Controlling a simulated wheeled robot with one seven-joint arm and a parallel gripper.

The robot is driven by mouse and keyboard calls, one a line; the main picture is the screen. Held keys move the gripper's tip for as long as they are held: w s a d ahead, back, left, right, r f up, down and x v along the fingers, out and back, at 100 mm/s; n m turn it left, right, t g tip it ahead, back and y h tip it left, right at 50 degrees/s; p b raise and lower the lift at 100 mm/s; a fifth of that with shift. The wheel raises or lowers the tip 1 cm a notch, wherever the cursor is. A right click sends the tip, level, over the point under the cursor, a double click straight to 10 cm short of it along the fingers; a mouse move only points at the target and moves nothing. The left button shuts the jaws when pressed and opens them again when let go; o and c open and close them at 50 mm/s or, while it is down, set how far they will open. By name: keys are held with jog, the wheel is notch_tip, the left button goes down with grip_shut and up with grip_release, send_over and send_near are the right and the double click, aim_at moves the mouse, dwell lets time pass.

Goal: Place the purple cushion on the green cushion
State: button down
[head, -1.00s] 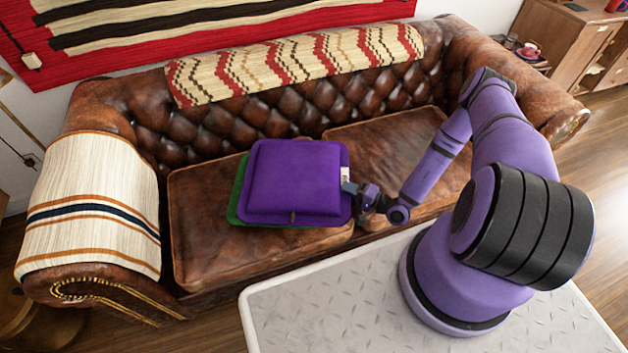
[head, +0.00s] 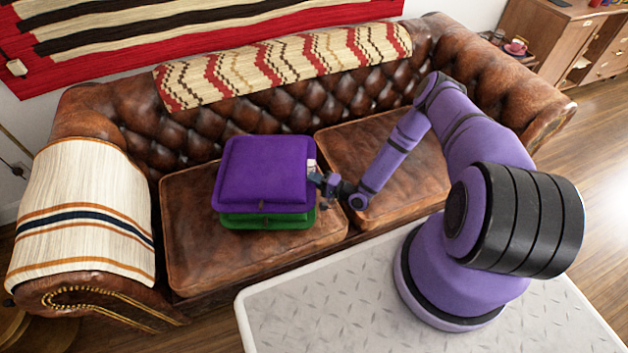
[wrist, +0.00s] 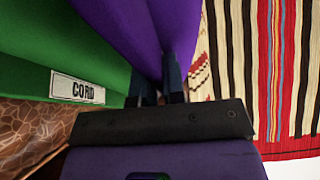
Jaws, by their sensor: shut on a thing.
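The purple cushion (head: 264,172) is over the green cushion (head: 268,219) on the left seat of the brown leather sofa. In the head view the green one shows only along the front and right lower edge. My gripper (head: 322,184) is shut on the right edge of the purple cushion, beside its white tag. In the wrist view the purple cushion (wrist: 157,25) runs between the dark fingers (wrist: 158,92), and the green cushion (wrist: 50,55) with a "CORD" label lies alongside. Whether the two cushions touch is hard to tell.
The sofa's right seat (head: 385,160) is bare. A zigzag throw (head: 280,66) lies over the backrest and a striped cloth (head: 80,215) covers the left armrest. A wooden cabinet (head: 560,40) stands at the upper right.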

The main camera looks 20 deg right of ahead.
jog(key=shift+f, duration=0.3)
jog(key=c, duration=1.2)
grip_release()
jog(key=v, duration=1.2)
